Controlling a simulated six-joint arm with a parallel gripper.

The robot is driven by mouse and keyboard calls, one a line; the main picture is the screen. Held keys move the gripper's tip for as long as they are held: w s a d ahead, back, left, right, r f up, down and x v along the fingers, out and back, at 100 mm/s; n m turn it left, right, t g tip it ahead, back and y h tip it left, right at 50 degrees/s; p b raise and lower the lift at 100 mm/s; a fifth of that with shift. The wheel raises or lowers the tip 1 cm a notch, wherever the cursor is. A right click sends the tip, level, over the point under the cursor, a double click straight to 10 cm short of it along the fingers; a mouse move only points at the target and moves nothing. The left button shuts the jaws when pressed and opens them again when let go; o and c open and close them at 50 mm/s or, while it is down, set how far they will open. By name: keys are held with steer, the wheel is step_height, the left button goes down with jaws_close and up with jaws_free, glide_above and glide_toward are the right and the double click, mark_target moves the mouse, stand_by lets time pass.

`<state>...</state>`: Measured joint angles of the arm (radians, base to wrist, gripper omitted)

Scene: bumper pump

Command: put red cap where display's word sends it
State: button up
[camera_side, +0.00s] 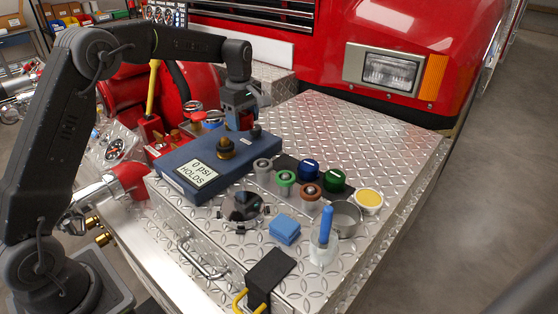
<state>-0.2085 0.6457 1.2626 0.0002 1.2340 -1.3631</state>
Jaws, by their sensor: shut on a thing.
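A blue-grey box (188,163) carries a white display (195,174) that reads "0 psi HOLDS". A brass knob (225,147) stands on top of the box. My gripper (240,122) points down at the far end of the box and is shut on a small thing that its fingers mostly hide. A flat red piece (210,117) shows just left of the fingers. I cannot tell whether it is the red cap or part of the fittings behind. A blue cap (309,169) and a dark green cap (333,179) sit right of the box.
A yellow-topped round tin (369,200), an empty metal ring (346,218), a blue block (285,229) and a clear holder with a blue stick (326,225) stand nearer. The deck's far right is clear.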

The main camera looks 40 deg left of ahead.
glide_above(286, 166)
steer(key=f, duration=0.7)
steer(key=shift+a, duration=0.2)
steer(key=shift+w+d+f, duration=0.1)
steer(key=shift+f, duration=1.9)
steer(key=shift+f, duration=0.15)
steer(key=o, duration=1.1)
